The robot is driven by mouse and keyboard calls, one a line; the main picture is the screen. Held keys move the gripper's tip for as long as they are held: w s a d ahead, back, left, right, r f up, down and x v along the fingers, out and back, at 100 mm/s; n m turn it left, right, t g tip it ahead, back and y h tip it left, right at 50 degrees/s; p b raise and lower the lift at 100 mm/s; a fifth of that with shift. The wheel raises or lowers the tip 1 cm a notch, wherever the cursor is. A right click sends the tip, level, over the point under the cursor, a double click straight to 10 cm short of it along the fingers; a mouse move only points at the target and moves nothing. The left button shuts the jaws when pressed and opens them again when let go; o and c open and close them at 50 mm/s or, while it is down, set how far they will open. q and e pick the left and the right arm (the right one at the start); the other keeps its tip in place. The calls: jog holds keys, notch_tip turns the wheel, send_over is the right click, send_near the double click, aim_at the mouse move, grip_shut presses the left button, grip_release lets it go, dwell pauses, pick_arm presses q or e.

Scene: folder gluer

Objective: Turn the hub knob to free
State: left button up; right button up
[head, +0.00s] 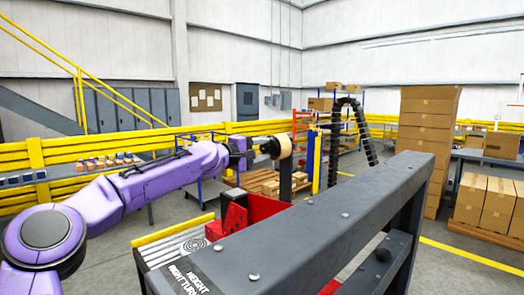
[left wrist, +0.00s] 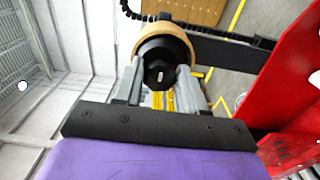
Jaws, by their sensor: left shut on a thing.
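The hub knob (left wrist: 158,72) is black and round, with a small pale mark at its centre. It sits in front of a tan ring-shaped roll (left wrist: 182,42), which also shows in the head view (head: 285,146). My left gripper (left wrist: 157,80) is shut on the knob, with one grey finger on each side of it. In the head view my purple left arm reaches in from the left, and the gripper (head: 255,149) meets the knob side of the roll. The knob (head: 268,147) is small there and its setting cannot be read. My right gripper is not in view.
A dark grey machine beam (head: 310,215) crosses the foreground. Red machine parts (head: 262,208) stand below the roll, and a red plate (left wrist: 290,80) is right of the gripper in the wrist view. A dark post (head: 285,180) stands under the roll. Yellow rails and stacked boxes are farther back.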

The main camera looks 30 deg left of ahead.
pick_arm(q)
jog(key=o, duration=1)
jog(key=shift+d+f, duration=0.1)
jog(key=shift+f, duration=0.15)
jog(key=shift+s+r, duration=0.1)
jog(key=shift+r, duration=0.05)
jog(key=shift+s, duration=0.1)
jog(key=shift+b+v, duration=0.95)
jog(key=shift+v, duration=4.25)
